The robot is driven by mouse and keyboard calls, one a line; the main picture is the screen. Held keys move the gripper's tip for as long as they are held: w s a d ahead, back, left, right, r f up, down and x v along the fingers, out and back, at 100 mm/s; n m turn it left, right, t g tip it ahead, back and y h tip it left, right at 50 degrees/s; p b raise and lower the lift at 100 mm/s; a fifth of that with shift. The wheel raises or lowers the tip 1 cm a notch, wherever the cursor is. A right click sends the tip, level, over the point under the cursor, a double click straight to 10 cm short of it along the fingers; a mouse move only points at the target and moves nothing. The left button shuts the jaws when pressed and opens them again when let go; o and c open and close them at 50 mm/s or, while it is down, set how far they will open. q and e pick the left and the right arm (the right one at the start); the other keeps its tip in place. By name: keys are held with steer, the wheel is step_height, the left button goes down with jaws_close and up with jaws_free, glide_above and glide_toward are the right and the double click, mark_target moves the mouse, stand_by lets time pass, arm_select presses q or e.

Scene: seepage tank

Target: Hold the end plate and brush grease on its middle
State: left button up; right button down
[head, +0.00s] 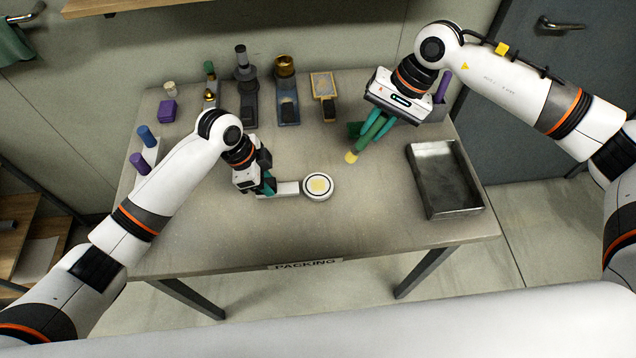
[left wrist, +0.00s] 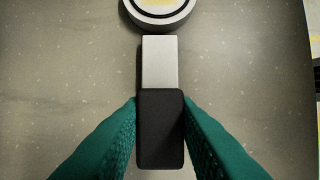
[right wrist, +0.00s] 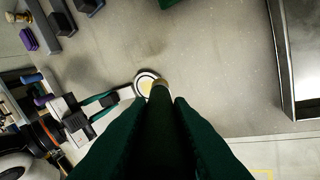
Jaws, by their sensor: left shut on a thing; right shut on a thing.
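The end plate (head: 319,187) is a round white disc with a dark ring, a yellow middle and a flat handle. My left gripper (head: 268,187) is shut on the handle; in the left wrist view its green fingers (left wrist: 160,130) grip the handle's black end (left wrist: 160,150). The disc (left wrist: 160,8) is cut off at the top there. My right gripper (head: 378,128) is shut on a green brush (head: 366,138) with a yellow tip, tilted down to the left. The tip is up and right of the disc in the head view, apart from it. In the right wrist view the brush (right wrist: 160,100) looks dark.
An empty metal tray (head: 445,180) is at the table's right. Several fittings on stands, including a brass cup (head: 285,66), line the back. Purple (head: 140,163) and blue (head: 147,136) cylinders stand at the left. The table front by the PACKING label (head: 305,265) is clear.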

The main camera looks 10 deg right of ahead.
arm_select(q)
steer(key=o, duration=1.1)
